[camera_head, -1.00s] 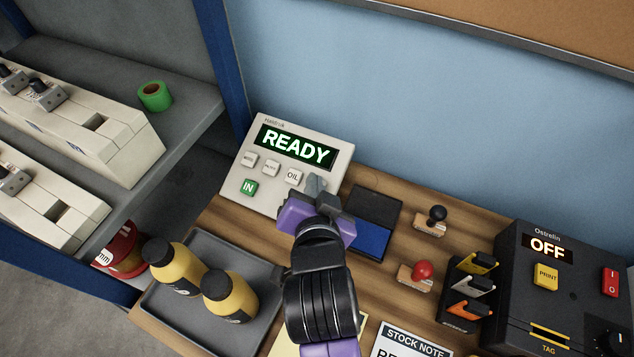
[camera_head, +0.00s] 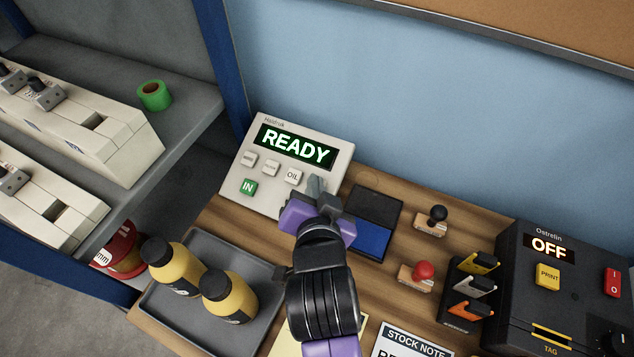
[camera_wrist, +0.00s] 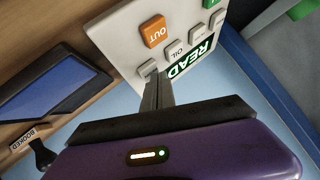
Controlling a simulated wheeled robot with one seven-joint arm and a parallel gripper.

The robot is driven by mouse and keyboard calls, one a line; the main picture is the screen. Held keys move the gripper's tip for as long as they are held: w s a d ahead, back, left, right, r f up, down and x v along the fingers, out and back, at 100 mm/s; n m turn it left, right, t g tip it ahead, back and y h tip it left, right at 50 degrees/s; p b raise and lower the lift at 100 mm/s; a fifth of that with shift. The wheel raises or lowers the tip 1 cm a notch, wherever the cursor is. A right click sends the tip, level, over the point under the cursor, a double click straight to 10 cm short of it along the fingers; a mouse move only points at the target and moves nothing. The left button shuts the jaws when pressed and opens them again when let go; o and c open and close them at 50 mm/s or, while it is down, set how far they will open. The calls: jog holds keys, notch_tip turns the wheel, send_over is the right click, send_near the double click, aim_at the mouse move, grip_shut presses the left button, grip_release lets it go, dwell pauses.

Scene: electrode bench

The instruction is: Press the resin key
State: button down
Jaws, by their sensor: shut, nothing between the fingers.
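The pale control panel (camera_head: 330,158) stands at the back of the bench, its display (camera_head: 296,147) lit with READY. Below the display is a row of small pale keys, including OIL (camera_head: 293,176) and two with lettering too small to read (camera_head: 249,160) (camera_head: 271,168). I cannot tell which is the resin key. A green IN key (camera_head: 248,186) is lower left. My gripper (camera_head: 316,186) is shut and empty over the panel's lower right. In the wrist view, my fingertips (camera_wrist: 157,80) are at a pale key (camera_wrist: 146,68), label unreadable, near the orange OUT key (camera_wrist: 154,31); contact is unclear.
A blue ink pad (camera_head: 371,238) and two stamps (camera_head: 424,272) (camera_head: 432,222) are right of my gripper. A grey tray (camera_head: 172,312) with yellow bottles is front left. A dark tag printer (camera_head: 510,262) showing OFF stands right. Shelves (camera_head: 190,95) are left.

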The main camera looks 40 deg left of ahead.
jog(key=shift+w+f, duration=0.1)
jog(key=shift+f, duration=0.15)
dwell(0.5)
jog(key=shift+s+r+p, duration=0.3)
jog(key=shift+r+p, duration=0.45)
jog(key=shift+r, duration=0.05)
jog(key=r+p, duration=0.1)
jog(key=s+r+p, duration=0.1)
jog(key=r+p, duration=0.1)
jog(key=s+r+p, duration=0.1)
jog(key=shift+d+r+p, duration=0.3)
dwell(0.7)
